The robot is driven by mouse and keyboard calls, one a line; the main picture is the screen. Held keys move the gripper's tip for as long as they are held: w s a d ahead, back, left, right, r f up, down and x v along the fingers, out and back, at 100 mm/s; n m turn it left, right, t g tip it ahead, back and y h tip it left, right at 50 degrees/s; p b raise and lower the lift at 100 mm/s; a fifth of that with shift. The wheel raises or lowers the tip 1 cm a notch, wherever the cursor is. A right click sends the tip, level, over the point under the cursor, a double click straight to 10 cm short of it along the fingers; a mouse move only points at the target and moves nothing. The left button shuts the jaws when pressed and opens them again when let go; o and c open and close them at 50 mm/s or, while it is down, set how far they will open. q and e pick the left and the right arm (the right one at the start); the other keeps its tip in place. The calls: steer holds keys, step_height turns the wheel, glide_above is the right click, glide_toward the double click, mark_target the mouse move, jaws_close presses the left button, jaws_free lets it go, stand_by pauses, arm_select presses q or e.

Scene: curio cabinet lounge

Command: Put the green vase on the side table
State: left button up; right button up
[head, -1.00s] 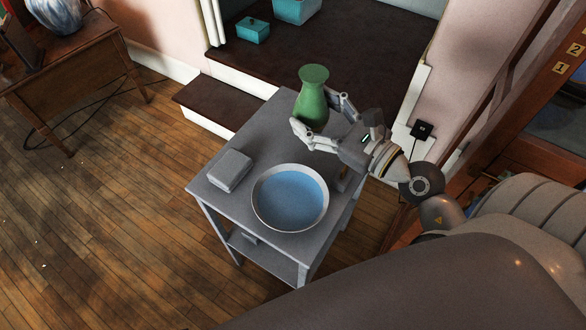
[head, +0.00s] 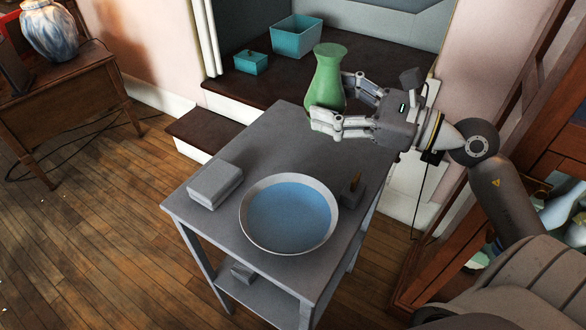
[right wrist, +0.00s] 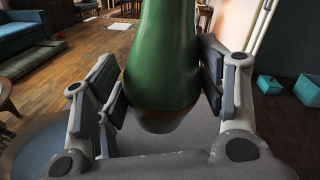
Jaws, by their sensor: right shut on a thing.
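The green vase (head: 327,75) is upright in my right gripper (head: 337,102), over the far right edge of a small grey table (head: 250,170). The fingers are shut around its body from both sides. In the right wrist view the vase (right wrist: 165,60) is between the finger pads (right wrist: 160,85), its rounded base over a grey surface. I cannot tell whether the base touches the table. A brown wooden table (head: 70,85) stands at the upper left. My left gripper is not in view.
The grey table bears a bowl of blue liquid (head: 245,227), a grey block (head: 215,184) and a small dark block (head: 351,190). Teal boxes (head: 296,37) (head: 251,62) sit on the dark platform behind. A blue-white vase (head: 50,30) stands on the wooden table.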

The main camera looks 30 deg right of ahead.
steer(key=w+f+b, duration=0.1)
steer(key=w+f, duration=0.2)
steer(key=w, duration=0.1)
steer(key=w+f, duration=0.3)
steer(key=w, duration=0.2)
steer(key=w+d+f+b, duration=0.1)
steer(key=w+f, duration=0.2)
steer(key=w, duration=0.1)
steer(key=shift+w+f+b, duration=0.2)
steer(key=shift+b, duration=0.1)
steer(key=shift+w+f+b, duration=0.2)
steer(key=shift+f+b, duration=0.15)
steer(key=shift+f, duration=1.25)
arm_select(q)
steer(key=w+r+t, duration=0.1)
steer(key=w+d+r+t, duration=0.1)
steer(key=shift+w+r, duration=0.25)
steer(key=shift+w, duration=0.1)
arm_select(e)
steer(key=shift+f, duration=0.1)
steer(key=shift+f+b, duration=0.1)
steer(key=shift+b, duration=0.2)
steer(key=o, duration=1.2)
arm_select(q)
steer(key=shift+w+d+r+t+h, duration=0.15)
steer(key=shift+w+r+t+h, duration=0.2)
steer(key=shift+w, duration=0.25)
